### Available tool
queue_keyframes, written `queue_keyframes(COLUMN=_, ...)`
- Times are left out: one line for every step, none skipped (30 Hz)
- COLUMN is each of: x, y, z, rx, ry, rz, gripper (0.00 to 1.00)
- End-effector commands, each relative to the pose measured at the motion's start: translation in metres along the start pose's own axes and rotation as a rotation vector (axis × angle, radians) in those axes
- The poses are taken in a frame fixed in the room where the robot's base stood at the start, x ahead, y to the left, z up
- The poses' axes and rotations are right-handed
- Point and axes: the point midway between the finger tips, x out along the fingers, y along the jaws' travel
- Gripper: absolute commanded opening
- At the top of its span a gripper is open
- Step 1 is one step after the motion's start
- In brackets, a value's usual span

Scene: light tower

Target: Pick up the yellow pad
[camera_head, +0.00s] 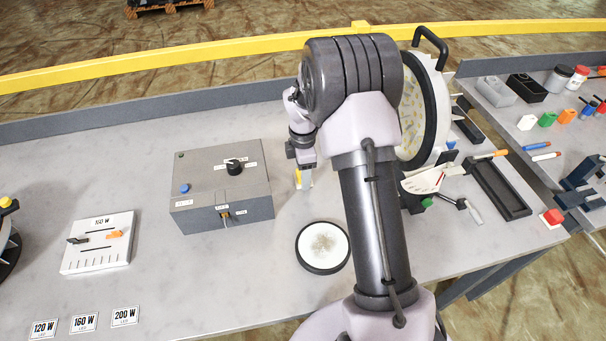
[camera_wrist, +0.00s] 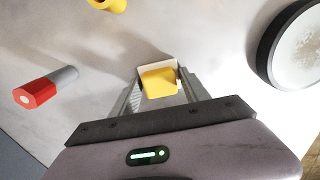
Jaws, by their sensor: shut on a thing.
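The yellow pad (camera_wrist: 160,81) is a small block with a yellow face and a white edge behind it. It sits between the two fingers of my gripper (camera_wrist: 158,88) in the wrist view, and the fingers are shut on its sides. In the head view my gripper (camera_head: 302,167) points down over the worktop, just right of the grey control box, with a bit of the yellow pad (camera_head: 298,177) showing at its tip. I cannot tell whether the pad touches the worktop.
The grey box (camera_head: 220,185) with a black knob stands close left. A black-rimmed round dish (camera_head: 323,246) is nearer the front, also at right in the wrist view (camera_wrist: 262,48). A red-ended cylinder (camera_wrist: 40,90) lies left of my gripper. A large speckled disc (camera_head: 425,110) stands right.

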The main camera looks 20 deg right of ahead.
Motion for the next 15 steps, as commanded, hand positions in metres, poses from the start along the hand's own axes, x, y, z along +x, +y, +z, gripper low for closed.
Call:
queue_keyframes(x=-0.005, y=0.0, z=0.0, rx=0.0, ry=0.0, rz=0.001, gripper=0.14)
queue_keyframes(x=-0.009, y=0.0, z=0.0, rx=0.0, ry=0.0, rz=0.001, gripper=0.14)
queue_keyframes(x=-0.014, y=0.001, z=0.0, rx=0.0, ry=0.0, rz=0.002, gripper=0.14)
queue_keyframes(x=-0.019, y=0.001, z=0.0, rx=0.0, ry=0.0, rz=0.002, gripper=0.14)
queue_keyframes(x=-0.024, y=0.001, z=0.0, rx=0.0, ry=0.0, rz=0.002, gripper=0.14)
queue_keyframes(x=-0.03, y=0.001, z=0.0, rx=-0.001, ry=0.0, rz=0.002, gripper=0.14)
queue_keyframes(x=-0.036, y=0.001, z=0.0, rx=0.0, ry=0.0, rz=0.002, gripper=0.14)
queue_keyframes(x=-0.04, y=-0.001, z=0.0, rx=0.0, ry=-0.001, rz=0.001, gripper=0.14)
queue_keyframes(x=-0.038, y=-0.011, z=0.003, rx=0.0, ry=0.0, rz=-0.001, gripper=0.14)
queue_keyframes(x=-0.038, y=-0.017, z=0.004, rx=0.001, ry=0.0, rz=-0.002, gripper=0.14)
queue_keyframes(x=-0.038, y=-0.023, z=0.005, rx=0.001, ry=-0.001, rz=-0.002, gripper=0.14)
queue_keyframes(x=-0.039, y=-0.032, z=0.007, rx=0.001, ry=-0.001, rz=-0.001, gripper=0.14)
queue_keyframes(x=-0.04, y=-0.039, z=0.009, rx=0.001, ry=-0.001, rz=-0.001, gripper=0.14)
queue_keyframes(x=-0.041, y=-0.047, z=0.01, rx=0.001, ry=0.0, rz=-0.002, gripper=0.14)
queue_keyframes(x=-0.042, y=-0.057, z=0.012, rx=0.001, ry=0.0, rz=-0.001, gripper=0.14)
